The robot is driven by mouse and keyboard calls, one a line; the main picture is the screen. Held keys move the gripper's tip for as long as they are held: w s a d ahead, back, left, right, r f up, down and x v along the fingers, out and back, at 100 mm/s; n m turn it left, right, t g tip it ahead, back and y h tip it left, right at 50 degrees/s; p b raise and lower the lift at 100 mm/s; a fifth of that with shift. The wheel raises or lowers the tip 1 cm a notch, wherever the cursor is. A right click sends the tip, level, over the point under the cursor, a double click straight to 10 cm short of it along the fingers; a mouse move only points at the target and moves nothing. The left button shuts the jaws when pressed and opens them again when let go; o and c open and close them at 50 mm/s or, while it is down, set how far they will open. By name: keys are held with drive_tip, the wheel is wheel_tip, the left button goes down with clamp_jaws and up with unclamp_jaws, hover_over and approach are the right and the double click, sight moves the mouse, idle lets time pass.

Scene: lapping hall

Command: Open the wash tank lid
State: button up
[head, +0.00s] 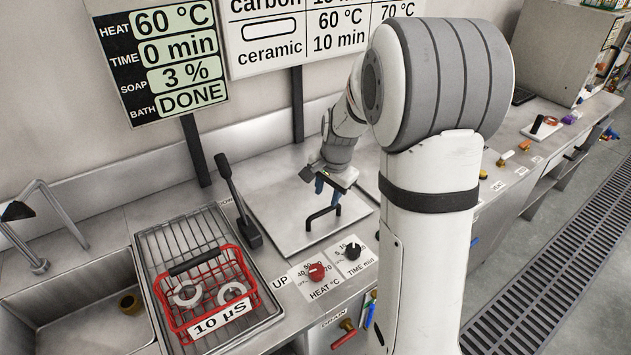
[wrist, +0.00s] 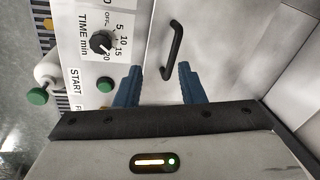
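The wash tank lid (head: 275,205) is a flat metal plate lying shut in the counter, with a black bar handle (head: 323,216) near its front edge. My gripper (head: 328,188) is above the lid, just behind and over the handle in the head view. In the wrist view, the blue fingers of my gripper (wrist: 160,68) are spread apart with nothing between them. The handle (wrist: 174,48) shows just beyond the fingertips, apart from them as far as I can see. The lid (wrist: 220,50) fills the right part of that view.
A red basket (head: 207,290) with white rings stands on a wire rack left of the lid. A black lever (head: 238,205) rises beside the lid. The red heat knob (head: 316,272) and black time knob (head: 352,250) are in front. A sink lies far left.

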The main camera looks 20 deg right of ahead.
sight(327, 209)
drive_tip(key=shift+w+d+f+m+p, duration=0.5)
drive_tip(key=shift+w+f, duration=0.65)
drive_tip(key=shift+f, duration=0.85)
drive_tip(key=shift+w+d+f+m+p, duration=0.3)
drive_tip(key=shift+w+f+m, duration=0.35)
drive_tip(key=shift+w+f, duration=1)
drive_tip(key=shift+w+d+f+m+p, duration=0.4)
drive_tip(key=shift+w+f+m, duration=0.25)
drive_tip(key=shift+f, duration=1.75)
drive_tip(key=shift+c, duration=0.6)
clamp_jaws()
